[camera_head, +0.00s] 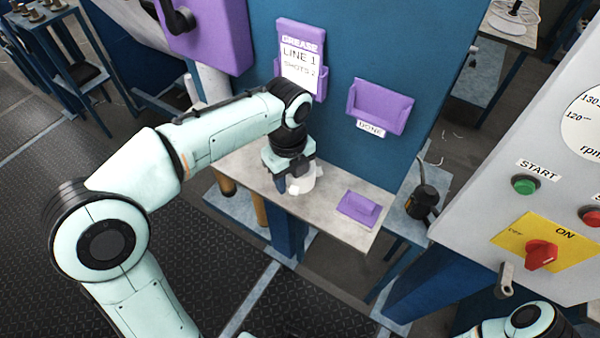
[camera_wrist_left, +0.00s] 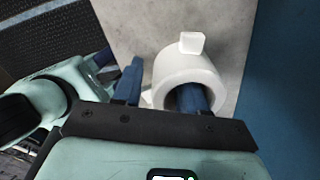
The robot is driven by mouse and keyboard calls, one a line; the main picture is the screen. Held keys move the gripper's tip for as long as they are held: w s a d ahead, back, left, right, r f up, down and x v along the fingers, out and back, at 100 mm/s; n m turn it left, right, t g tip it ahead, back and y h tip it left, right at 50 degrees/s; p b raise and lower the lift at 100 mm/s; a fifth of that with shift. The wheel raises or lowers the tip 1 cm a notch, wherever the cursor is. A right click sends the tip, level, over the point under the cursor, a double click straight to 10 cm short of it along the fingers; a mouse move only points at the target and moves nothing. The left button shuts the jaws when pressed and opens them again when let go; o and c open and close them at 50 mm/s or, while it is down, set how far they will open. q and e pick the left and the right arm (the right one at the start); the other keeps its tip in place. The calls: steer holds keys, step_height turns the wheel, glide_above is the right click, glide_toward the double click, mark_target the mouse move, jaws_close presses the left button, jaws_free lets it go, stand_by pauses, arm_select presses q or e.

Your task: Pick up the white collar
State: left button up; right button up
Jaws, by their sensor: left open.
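The white collar (camera_wrist_left: 187,62) is a thick ring with a small block on its rim, standing on the grey shelf. In the head view the collar (camera_head: 306,182) is partly hidden behind my left gripper (camera_head: 291,181). My left gripper (camera_wrist_left: 161,88) is open. One blue finger is beyond the collar's left outer side, and the other reaches into its bore, so the ring wall lies between them. I cannot tell whether either finger touches it. My right gripper is not in view; only a piece of that arm shows at bottom right.
The grey shelf (camera_head: 240,160) carries a purple block (camera_head: 358,208) to the right. A blue panel behind holds a purple card holder (camera_head: 301,58) reading LINE 1 and a purple DONE bin (camera_head: 380,106). A grey control panel (camera_head: 480,215) with buttons and a red switch stands at right.

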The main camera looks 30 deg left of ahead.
arm_select(q)
jaws_close()
steer(key=shift+r, duration=0.1)
step_height(320, 180, up, 20)
steer(key=p, duration=0.5)
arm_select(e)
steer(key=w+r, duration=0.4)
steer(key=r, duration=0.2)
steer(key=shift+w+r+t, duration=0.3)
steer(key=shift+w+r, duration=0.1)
